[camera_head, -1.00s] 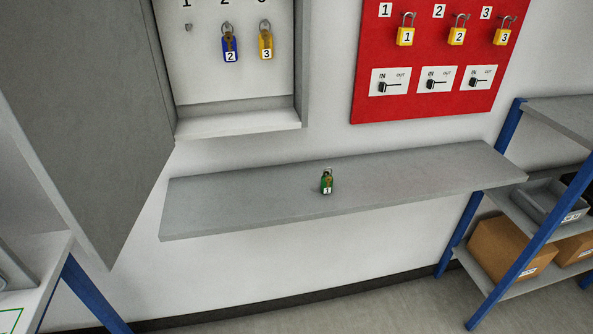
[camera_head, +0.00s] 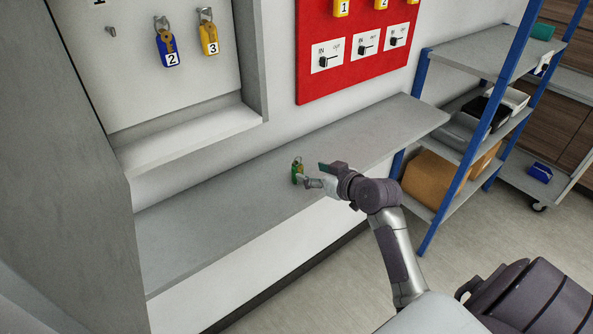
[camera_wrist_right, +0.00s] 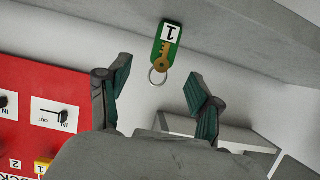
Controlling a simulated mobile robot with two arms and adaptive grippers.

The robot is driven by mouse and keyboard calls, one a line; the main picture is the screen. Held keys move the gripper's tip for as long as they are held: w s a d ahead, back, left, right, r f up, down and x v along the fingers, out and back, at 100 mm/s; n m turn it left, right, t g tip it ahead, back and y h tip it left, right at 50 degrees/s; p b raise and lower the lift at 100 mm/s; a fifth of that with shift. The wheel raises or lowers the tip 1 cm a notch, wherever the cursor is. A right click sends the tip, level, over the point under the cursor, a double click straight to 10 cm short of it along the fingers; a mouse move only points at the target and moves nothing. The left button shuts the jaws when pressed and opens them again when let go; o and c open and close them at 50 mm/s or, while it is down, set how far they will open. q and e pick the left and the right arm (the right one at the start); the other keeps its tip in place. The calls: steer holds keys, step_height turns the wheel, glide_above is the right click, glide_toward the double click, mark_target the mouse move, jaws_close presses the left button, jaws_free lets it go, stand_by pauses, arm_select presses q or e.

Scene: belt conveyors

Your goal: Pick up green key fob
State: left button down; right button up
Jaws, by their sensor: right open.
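The green key fob (camera_head: 296,178), with a brass key and a ring, is on the grey wall shelf (camera_head: 215,205) in the head view. In the right wrist view the fob (camera_wrist_right: 173,34) shows a white label with a 1, and its key and ring point toward my gripper. My right gripper (camera_head: 313,178) is just right of the fob in the head view. In the right wrist view the open fingers (camera_wrist_right: 158,73) are spread either side of the ring's line, with the fob just beyond the tips. My left gripper is not in view.
An open key cabinet (camera_head: 185,140) at upper left holds a blue fob (camera_head: 167,48) and a yellow fob (camera_head: 209,38); hook 1 (camera_head: 111,31) is empty. A red lockout board (camera_head: 310,85) is above the shelf. A blue-framed rack (camera_head: 465,145) stands right.

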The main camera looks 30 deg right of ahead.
mark_target(297, 172)
steer(key=shift+x, duration=0.8)
steer(key=shift+w+a+f, duration=0.1)
steer(key=shift+w+a, duration=0.1)
steer(key=shift+w, duration=0.1)
steer(key=shift+w+f, duration=0.1)
steer(key=shift+w, duration=0.05)
steer(key=shift+w+f+p, duration=0.2)
steer(key=shift+p, duration=0.15)
steer(key=x, duration=0.1)
steer(key=p+x, duration=0.1)
steer(key=x, duration=0.1)
steer(key=shift+f, duration=0.45)
steer(key=shift+w+f, duration=0.3)
steer(key=shift+w, duration=0.2)
steer(key=shift+s, duration=0.1)
steer(key=shift+c, duration=0.8)
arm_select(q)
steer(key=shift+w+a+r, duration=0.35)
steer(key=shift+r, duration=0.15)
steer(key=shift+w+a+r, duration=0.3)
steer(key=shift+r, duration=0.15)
arm_select(e)
steer(key=c, duration=1.1)
